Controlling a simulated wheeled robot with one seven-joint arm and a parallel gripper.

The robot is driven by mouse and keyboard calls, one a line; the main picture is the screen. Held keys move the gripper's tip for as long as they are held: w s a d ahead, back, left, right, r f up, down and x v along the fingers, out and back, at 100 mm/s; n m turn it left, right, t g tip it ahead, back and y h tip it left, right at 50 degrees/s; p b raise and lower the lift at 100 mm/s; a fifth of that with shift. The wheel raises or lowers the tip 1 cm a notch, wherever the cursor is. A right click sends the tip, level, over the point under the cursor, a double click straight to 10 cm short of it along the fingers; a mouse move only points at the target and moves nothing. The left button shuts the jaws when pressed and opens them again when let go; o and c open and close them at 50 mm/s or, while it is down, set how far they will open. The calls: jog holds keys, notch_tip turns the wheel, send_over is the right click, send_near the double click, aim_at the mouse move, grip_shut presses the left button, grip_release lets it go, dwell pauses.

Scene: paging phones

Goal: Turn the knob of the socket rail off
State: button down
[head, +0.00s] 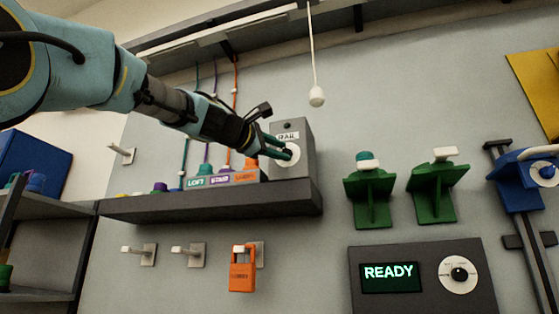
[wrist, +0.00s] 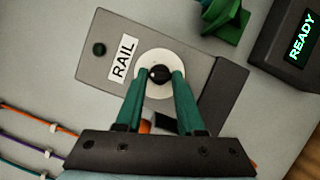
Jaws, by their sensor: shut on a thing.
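The socket rail's control box (head: 306,137) is a grey box labelled RAIL on the shelf against the wall; it also shows in the wrist view (wrist: 100,72). Its black knob (wrist: 159,74) sits at the centre of a white round dial (wrist: 150,59). My gripper (head: 290,152) reaches the front of the box from the left, and its green fingers hide part of the dial in the head view. In the wrist view my gripper (wrist: 160,80) has one finger on each side of the knob, shut on it. The knob's pointer direction cannot be read.
The dark shelf (head: 215,205) carries plugs labelled LOFT and others, with coloured cables rising behind. An orange padlock (head: 242,270) hangs on a hook below. Green brackets (head: 370,195) and a panel reading READY (head: 390,277) are at right. The wall between box and brackets is clear.

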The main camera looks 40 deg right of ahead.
jog(key=n+b, duration=0.1)
jog(key=n, duration=0.1)
jog(key=n+t+b, duration=0.1)
jog(key=n, duration=0.1)
jog(key=n+t+h+b, duration=0.1)
jog(key=n, duration=0.1)
jog(key=shift+d+f+b, duration=0.1)
jog(key=shift+f+b, duration=0.2)
jog(key=shift+f, duration=0.05)
jog(key=shift+s+n, duration=0.1)
jog(key=shift+n, duration=0.2)
jog(key=c, duration=0.5)
grip_release()
jog(key=shift+r, duration=0.1)
jog(key=b+v, duration=0.4)
jog(key=v, duration=0.7)
jog(key=shift+d, duration=0.1)
